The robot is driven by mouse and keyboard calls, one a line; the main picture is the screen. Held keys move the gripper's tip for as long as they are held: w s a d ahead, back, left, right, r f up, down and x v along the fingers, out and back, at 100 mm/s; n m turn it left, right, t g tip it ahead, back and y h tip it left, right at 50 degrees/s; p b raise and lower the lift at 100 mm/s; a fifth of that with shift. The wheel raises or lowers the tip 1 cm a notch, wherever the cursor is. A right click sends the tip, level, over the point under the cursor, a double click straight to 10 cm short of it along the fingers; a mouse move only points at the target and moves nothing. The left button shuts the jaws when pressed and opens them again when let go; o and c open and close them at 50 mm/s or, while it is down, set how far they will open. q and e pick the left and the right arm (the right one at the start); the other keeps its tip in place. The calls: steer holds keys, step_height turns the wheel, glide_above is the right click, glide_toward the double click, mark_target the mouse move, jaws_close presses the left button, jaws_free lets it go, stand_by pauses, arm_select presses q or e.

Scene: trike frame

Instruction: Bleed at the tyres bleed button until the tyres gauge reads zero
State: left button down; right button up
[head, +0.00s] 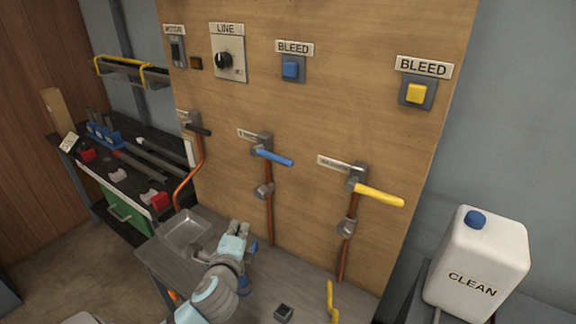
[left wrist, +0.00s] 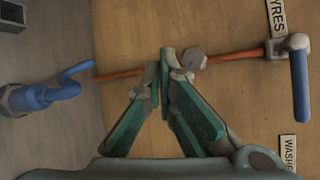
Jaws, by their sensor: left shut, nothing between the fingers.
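The blue bleed button (head: 290,69) sits on the wooden panel under a BLEED label, above the blue-handled valve. My left gripper (head: 238,230) is low in front of the panel, well below the button, with its fingers shut and empty. In the left wrist view its fingertips (left wrist: 161,68) meet in front of the copper pipe (left wrist: 232,56) of the line labelled TYRES; I cannot tell if they touch it. The blue valve handle (head: 273,157) also shows in the left wrist view (left wrist: 299,85). No readable tyres gauge shows. My right gripper is out of view.
A yellow bleed button (head: 415,93) and a yellow valve handle (head: 378,195) are to the right. A LINE knob (head: 224,60) is at upper left. A metal tray (head: 184,234) and yellow hook (head: 331,298) are on the bench. A white CLEAN jug (head: 478,262) stands right.

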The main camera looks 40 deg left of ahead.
mark_target(290, 70)
arm_select(q)
steer(key=w+d+r+m+t+h, duration=0.1)
steer(key=d+r+m+t+h, duration=0.1)
steer(key=r+m+t, duration=0.5)
steer(key=w+d+r+m+t+h, duration=0.1)
steer(key=r+m+t, duration=0.6)
steer(key=r+m, duration=1.3)
step_height(290, 70, up, 8)
steer(key=shift+d+t+h, duration=0.4)
steer(key=shift+d+h, duration=0.5)
steer(key=shift+d, duration=0.15)
steer(key=shift+w, duration=0.15)
steer(key=w, duration=0.8)
steer(key=shift+w+a+b, duration=0.15)
steer(key=shift+w+b, duration=0.15)
steer(key=shift+w, duration=0.1)
steer(key=shift+f, duration=0.1)
steer(key=shift+w, duration=0.15)
